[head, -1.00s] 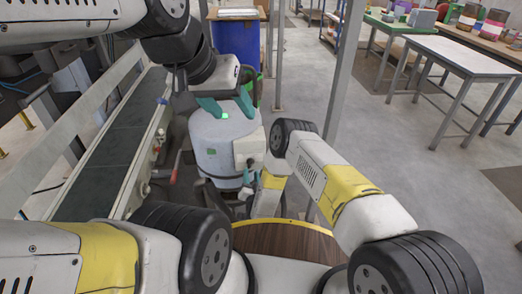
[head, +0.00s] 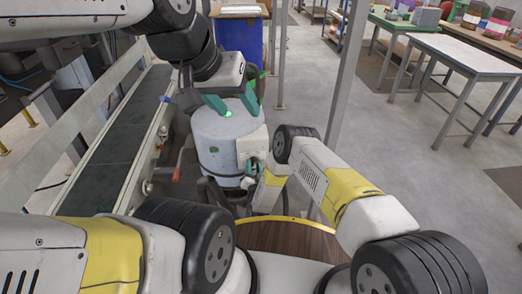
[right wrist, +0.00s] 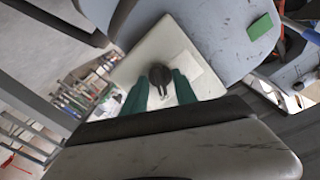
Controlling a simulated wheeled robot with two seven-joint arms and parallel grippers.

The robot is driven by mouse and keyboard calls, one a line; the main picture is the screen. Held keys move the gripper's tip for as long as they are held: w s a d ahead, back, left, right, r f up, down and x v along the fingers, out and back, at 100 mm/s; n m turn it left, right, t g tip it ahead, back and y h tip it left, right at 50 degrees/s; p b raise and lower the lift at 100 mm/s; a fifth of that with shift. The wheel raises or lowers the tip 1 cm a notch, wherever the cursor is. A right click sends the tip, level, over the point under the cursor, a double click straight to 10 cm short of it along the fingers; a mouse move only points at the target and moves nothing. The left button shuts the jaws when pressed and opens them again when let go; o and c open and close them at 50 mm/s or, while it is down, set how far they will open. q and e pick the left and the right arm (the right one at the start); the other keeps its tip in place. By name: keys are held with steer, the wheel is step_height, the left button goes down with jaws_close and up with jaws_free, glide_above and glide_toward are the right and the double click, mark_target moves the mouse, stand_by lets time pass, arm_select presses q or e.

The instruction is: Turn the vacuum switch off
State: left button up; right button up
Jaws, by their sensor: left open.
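The vacuum is a grey drum (head: 216,138) with a green light on top, in the middle of the head view. A pale switch box (head: 252,146) is on its right side. In the right wrist view the box face (right wrist: 150,50) carries a dark round switch knob (right wrist: 161,74). My right gripper (right wrist: 163,80) has its two teal fingers apart at the knob; whether they touch it I cannot tell. In the head view this gripper (head: 250,168) is at the box's lower edge, partly hidden. My left gripper (head: 232,100) is open and empty above the drum's top.
A conveyor (head: 112,150) runs along the left, with a red-handled lever (head: 179,165) beside it. A metal post (head: 347,80) stands right of the vacuum. A blue bin (head: 237,40) is behind it. A white table (head: 465,55) stands at right; the floor between is clear.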

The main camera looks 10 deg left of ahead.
steer(key=shift+c, duration=0.4)
jaws_close()
steer(key=n, duration=0.5)
steer(key=shift+n, duration=0.3)
steer(key=n, duration=0.6)
steer(key=shift+d+n, duration=0.1)
steer(key=shift+n, duration=0.2)
steer(key=shift+o, duration=0.4)
jaws_free()
